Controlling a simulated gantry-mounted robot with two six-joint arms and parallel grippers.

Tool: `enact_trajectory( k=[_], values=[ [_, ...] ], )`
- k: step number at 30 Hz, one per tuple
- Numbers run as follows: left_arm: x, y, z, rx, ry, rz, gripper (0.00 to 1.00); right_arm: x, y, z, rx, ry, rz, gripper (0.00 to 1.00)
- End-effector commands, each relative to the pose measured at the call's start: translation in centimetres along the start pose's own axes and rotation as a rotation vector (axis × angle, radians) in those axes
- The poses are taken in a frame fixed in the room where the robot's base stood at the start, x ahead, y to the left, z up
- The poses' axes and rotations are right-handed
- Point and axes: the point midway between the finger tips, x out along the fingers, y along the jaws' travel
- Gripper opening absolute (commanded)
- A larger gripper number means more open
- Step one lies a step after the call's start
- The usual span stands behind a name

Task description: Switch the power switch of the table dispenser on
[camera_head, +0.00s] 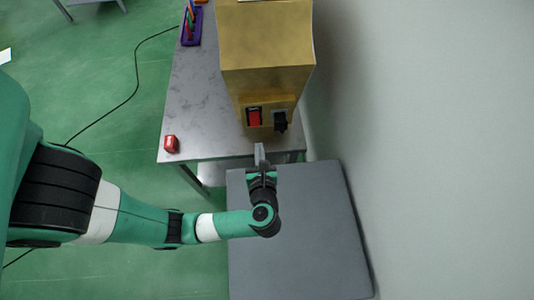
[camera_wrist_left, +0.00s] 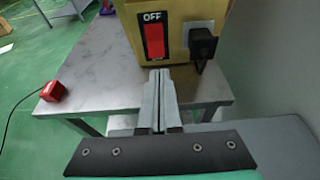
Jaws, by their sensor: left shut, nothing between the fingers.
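The table dispenser (camera_head: 266,70) is a gold-yellow box on a grey marbled table. Its red power switch (camera_head: 254,117) is on the side facing my left arm. In the left wrist view the switch (camera_wrist_left: 154,40) is a tall red rocker on a black plate with "OFF" printed above it. A black plug (camera_head: 280,122) sits to the right of the switch. My left gripper (camera_head: 259,152) is shut and empty, just in front of the dispenser at the table's near edge. In the left wrist view its fingertips (camera_wrist_left: 158,76) point just below the switch, apparently apart from it.
A small red box (camera_head: 171,144) lies at the table's near left corner. A purple rack (camera_head: 192,26) with coloured items stands at the far left of the marbled table (camera_head: 200,95). A grey platform (camera_head: 310,240) lies below my gripper. A wall (camera_head: 430,150) borders the right side.

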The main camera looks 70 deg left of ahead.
Motion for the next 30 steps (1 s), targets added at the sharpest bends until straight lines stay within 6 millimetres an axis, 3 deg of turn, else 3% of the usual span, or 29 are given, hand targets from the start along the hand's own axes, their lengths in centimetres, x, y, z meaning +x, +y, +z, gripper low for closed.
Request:
enact_trajectory(
  k=[8,22,30],
  values=[
    [0.5,0.6,-0.8,0.000,0.020,0.020,0.00,-0.2,0.0,0.1,0.000,0.000,0.000,0.50],
    [7.3,0.7,-0.9,-0.001,0.018,0.021,0.00,-1.9,0.0,1.7,0.000,0.000,0.000,0.50],
    [9.0,0.6,-0.8,0.001,0.018,0.017,0.00,-2.1,0.0,1.9,0.000,0.000,0.000,0.50]
  ],
)
